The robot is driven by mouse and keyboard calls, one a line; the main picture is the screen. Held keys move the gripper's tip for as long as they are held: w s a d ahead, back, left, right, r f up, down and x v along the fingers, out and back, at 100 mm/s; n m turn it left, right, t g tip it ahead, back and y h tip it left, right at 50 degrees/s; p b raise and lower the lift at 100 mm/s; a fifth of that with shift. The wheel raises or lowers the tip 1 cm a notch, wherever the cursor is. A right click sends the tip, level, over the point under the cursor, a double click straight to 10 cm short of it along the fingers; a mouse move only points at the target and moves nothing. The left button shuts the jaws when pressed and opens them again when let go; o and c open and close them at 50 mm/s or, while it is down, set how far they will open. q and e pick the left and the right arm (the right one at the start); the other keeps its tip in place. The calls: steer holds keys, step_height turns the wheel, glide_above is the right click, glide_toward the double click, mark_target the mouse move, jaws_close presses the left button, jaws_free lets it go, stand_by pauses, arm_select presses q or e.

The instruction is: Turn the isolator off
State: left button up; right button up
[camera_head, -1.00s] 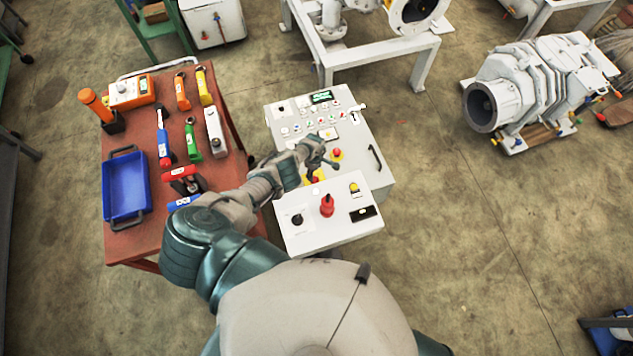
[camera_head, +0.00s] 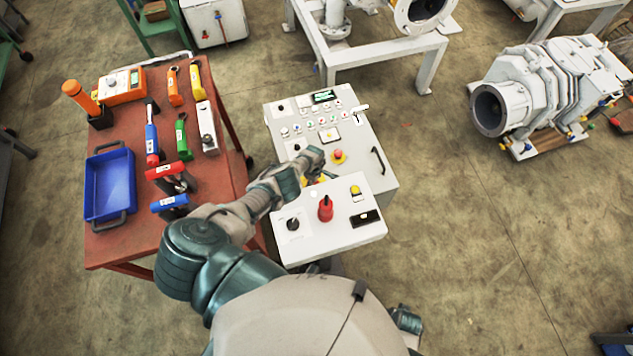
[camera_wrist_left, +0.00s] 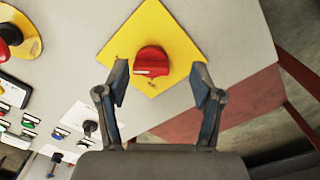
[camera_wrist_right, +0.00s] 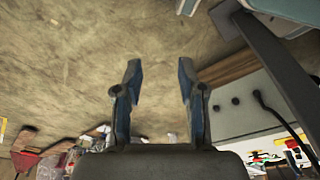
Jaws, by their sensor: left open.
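The isolator is a red rotary knob (camera_wrist_left: 151,62) on a yellow diamond plate (camera_wrist_left: 184,32) in the left wrist view. My left gripper (camera_wrist_left: 160,72) is open, with one finger on each side of the knob and visible gaps between. No contact shows. In the head view my left gripper (camera_head: 316,165) is over the control cabinet (camera_head: 362,132) and hides most of the knob and plate. My right gripper (camera_wrist_right: 159,68) is open and empty, with bare floor beyond it in the right wrist view.
A red emergency button (camera_head: 338,155) sits close to the left gripper. A tall red handle (camera_head: 325,208) and a black knob (camera_head: 293,223) stand on the cabinet's front panel. A red-brown tool table (camera_head: 130,235) is at the left.

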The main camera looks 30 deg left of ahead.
arm_select(q)
steer(key=shift+a+f, duration=0.1)
steer(key=shift+f, duration=0.2)
steer(key=shift+a, duration=0.15)
arm_select(e)
steer(key=shift+w+a+r, duration=0.2)
steer(key=shift+a+r, duration=0.1)
steer(key=shift+r, duration=0.4)
